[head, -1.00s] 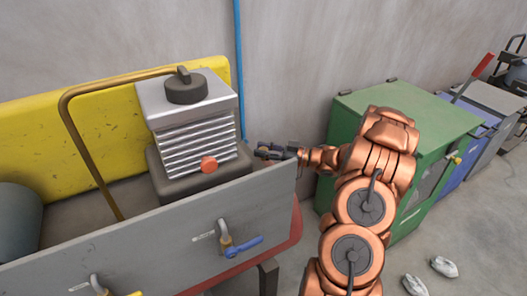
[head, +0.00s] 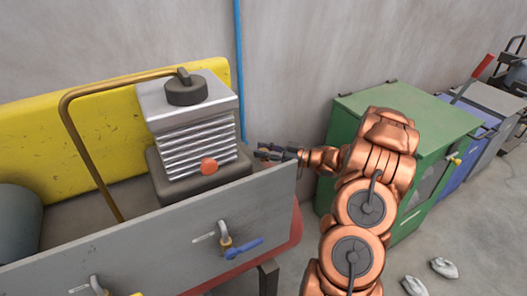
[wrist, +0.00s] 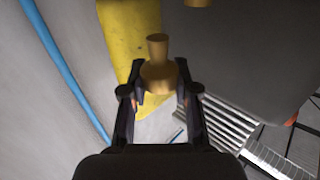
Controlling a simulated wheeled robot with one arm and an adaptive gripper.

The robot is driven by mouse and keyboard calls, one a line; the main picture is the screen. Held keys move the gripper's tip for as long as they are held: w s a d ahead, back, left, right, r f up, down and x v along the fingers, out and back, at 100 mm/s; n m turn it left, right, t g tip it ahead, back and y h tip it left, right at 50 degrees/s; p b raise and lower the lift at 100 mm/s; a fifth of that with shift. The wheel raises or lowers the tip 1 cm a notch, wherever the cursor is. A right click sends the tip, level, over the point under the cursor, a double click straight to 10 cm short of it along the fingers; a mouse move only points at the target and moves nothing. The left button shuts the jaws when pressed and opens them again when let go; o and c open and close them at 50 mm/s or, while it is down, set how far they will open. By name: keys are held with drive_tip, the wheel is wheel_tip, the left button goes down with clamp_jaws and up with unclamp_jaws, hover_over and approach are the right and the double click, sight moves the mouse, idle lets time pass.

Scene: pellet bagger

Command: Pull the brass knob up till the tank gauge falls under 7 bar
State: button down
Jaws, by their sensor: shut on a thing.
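The brass knob (wrist: 158,76) shows in the wrist view, flared at its ends, between the fingertips of my gripper (wrist: 160,88). My gripper is shut on it. In the head view my gripper (head: 266,152) is at the right end of the machine, just behind the grey panel (head: 150,235), and the knob cannot be made out there. The tank gauge's face is not visible in either view, so its reading cannot be told.
A finned grey compressor block (head: 195,130) with an orange-red plug (head: 208,165) stands left of my gripper. A blue pipe (head: 239,60) runs up the wall behind. A green cabinet (head: 400,110) stands at right. Gloves (head: 443,267) lie on the floor.

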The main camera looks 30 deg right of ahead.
drive_tip(key=shift+d+r, duration=0.1)
drive_tip(key=shift+r, duration=0.1)
drive_tip(key=c, duration=0.8)
unclamp_jaws()
drive_tip(key=shift+f, duration=0.15)
drive_tip(key=v, duration=1.2)
drive_tip(key=shift+s, duration=0.1)
